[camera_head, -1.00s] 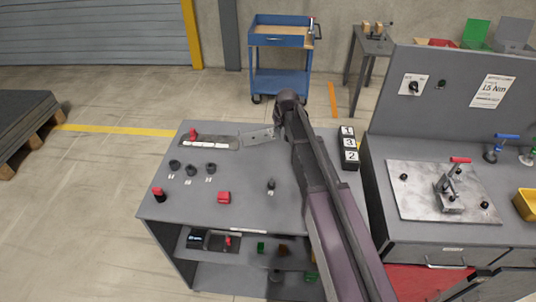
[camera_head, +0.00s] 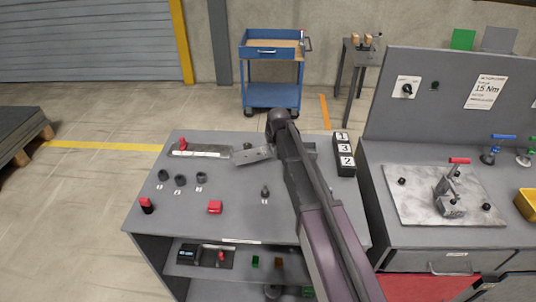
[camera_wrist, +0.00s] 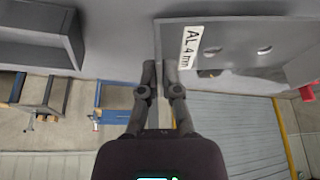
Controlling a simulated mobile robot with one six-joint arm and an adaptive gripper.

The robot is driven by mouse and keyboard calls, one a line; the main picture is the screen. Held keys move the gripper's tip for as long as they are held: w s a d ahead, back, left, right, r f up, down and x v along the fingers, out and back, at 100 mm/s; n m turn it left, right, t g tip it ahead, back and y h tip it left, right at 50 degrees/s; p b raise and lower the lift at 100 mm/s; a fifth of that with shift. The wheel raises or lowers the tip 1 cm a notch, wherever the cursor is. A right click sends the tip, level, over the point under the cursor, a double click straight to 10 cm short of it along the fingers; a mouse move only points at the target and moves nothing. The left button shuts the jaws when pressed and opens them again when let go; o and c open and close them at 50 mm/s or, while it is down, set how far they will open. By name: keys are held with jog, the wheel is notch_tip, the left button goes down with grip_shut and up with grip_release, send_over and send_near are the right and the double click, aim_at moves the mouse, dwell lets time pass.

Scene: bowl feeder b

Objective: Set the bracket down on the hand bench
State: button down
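The bracket (camera_head: 253,155) is a light grey metal plate with holes, at the back of the hand bench (camera_head: 225,222), left of my arm in the head view. In the wrist view the bracket (camera_wrist: 235,50) is large, with an "AL 4 mm" label and two holes. My gripper (camera_wrist: 164,66) has its fingers close together on the bracket's edge. In the head view my arm hides the fingers. I cannot tell whether the bracket touches the bench top or is held just above it.
A tray with a red knob (camera_head: 202,151) lies left of the bracket. A clamp plate (camera_head: 425,193) is on the right bench. The front middle of the hand bench has free room.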

jog(key=shift+f, duration=0.1)
jog(key=shift+f+b, duration=1.8)
jog(key=shift+b, duration=0.1)
jog(key=shift+f, duration=0.15)
jog(key=c, duration=0.8)
grip_release()
jog(key=p+v, duration=1.1)
jog(key=v, duration=0.1)
jog(key=shift+s, duration=0.1)
